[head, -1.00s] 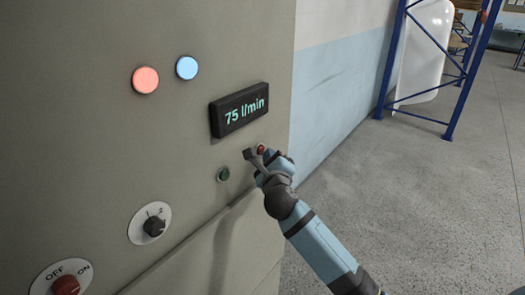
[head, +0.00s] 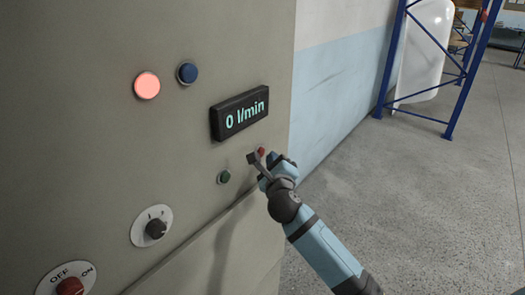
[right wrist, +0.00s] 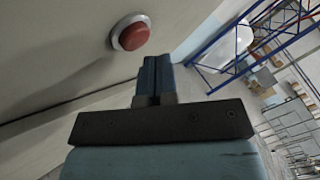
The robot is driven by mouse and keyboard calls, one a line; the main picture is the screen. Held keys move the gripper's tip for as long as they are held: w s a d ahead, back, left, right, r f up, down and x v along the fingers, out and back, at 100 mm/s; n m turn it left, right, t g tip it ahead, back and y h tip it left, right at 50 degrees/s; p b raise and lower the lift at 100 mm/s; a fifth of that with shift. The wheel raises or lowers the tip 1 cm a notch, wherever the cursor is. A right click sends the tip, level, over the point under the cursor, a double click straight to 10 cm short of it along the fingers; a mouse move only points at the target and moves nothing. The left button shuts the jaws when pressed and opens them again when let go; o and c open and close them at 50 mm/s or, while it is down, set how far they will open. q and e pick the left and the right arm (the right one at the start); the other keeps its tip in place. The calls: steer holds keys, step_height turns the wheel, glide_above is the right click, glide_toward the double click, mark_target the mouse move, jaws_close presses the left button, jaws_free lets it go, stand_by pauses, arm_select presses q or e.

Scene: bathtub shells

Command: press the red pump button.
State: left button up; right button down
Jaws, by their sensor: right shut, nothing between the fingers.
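The red pump button (head: 261,151) sits on the grey panel below the right end of the display. It also shows uncovered, in a pale ring, in the right wrist view (right wrist: 133,35). My right gripper (head: 252,158) is shut and empty, just beside the button in the head view. In the right wrist view its closed fingers (right wrist: 156,62) lie below and right of the button, with a small gap in the picture. The display (head: 240,113) reads 0 l/min. My left gripper is not in view.
The grey panel (head: 80,140) also carries a lit red lamp (head: 147,86), a dark blue lamp (head: 187,73), a green button (head: 223,177), a rotary selector (head: 154,228) and a red OFF/ON knob (head: 69,286). A blue rack (head: 455,95) stands beyond open floor.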

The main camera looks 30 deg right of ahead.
steer(key=shift+s, duration=0.1)
steer(key=s, duration=0.1)
steer(key=s+d+p, duration=0.1)
steer(key=s, duration=0.1)
steer(key=s+d+p, duration=0.1)
steer(key=shift+s, duration=0.3)
stand_by(0.9)
